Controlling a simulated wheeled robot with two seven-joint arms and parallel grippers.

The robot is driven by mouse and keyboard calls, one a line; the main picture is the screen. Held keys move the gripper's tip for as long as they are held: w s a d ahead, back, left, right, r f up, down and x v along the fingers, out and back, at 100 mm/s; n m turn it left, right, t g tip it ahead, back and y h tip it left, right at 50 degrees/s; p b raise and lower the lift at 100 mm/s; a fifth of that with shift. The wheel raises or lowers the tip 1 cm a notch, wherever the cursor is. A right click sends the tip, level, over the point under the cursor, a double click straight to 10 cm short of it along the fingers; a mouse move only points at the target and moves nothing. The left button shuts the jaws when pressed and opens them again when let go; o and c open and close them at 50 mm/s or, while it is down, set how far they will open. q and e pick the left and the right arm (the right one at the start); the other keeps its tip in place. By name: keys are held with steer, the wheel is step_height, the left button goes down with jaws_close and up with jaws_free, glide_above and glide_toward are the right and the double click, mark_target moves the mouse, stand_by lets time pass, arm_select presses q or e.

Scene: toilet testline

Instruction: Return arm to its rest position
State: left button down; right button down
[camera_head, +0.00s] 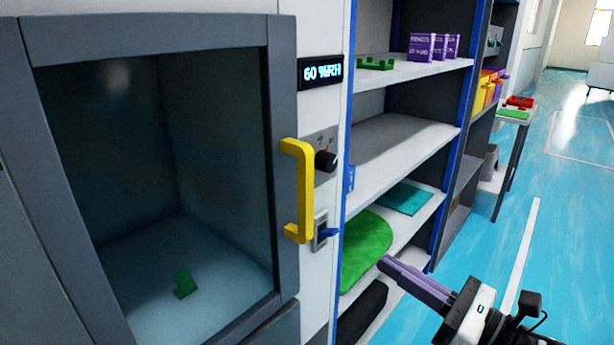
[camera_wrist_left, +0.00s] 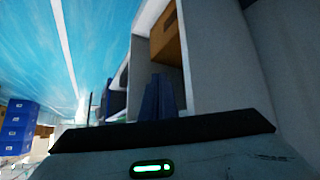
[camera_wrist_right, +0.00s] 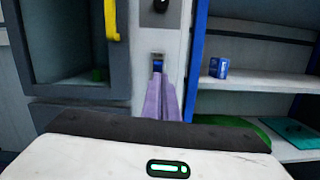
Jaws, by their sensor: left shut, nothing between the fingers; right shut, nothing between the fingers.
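My right gripper (camera_head: 386,264) is at the lower right of the head view, with its purple fingers together and empty. It points left toward the shelf edge and the chamber front. In the right wrist view its fingers (camera_wrist_right: 158,80) appear in front of the white panel, below a blue switch (camera_wrist_right: 157,64); I cannot tell the exact gap. My left gripper does not show in the head view. In the left wrist view its blue fingers (camera_wrist_left: 164,82) are together with nothing between them, in front of a pale shelf unit (camera_wrist_left: 200,50).
The grey chamber (camera_head: 285,130) with a yellow handle (camera_head: 302,190) stands at the left; a green part (camera_head: 184,284) lies inside. Shelves (camera_head: 410,150) hold a green mat (camera_head: 365,245), a teal sheet (camera_head: 404,198) and purple boxes (camera_head: 422,46). Blue floor (camera_head: 575,230) is open at the right.

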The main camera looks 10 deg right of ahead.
steer(key=s+d+f+m+h, duration=0.15)
steer(key=f+m+h, duration=0.25)
steer(key=f+m, duration=0.65)
steer(key=s+f+m+h, duration=0.35)
steer(key=f+m, duration=0.35)
steer(key=m, duration=0.6)
steer(key=s+a+f+m+g+h, duration=0.1)
steer(key=s+a+f+m+g, duration=0.2)
steer(key=s+f+m, duration=0.4)
steer(key=s+a+f+m+g+h+p, duration=0.1)
steer(key=s+a+f+m+g, duration=0.2)
steer(key=s+f+m, duration=0.5)
steer(key=shift+a+f+m, duration=0.35)
steer(key=shift+f+m, duration=0.15)
steer(key=shift+m, duration=0.55)
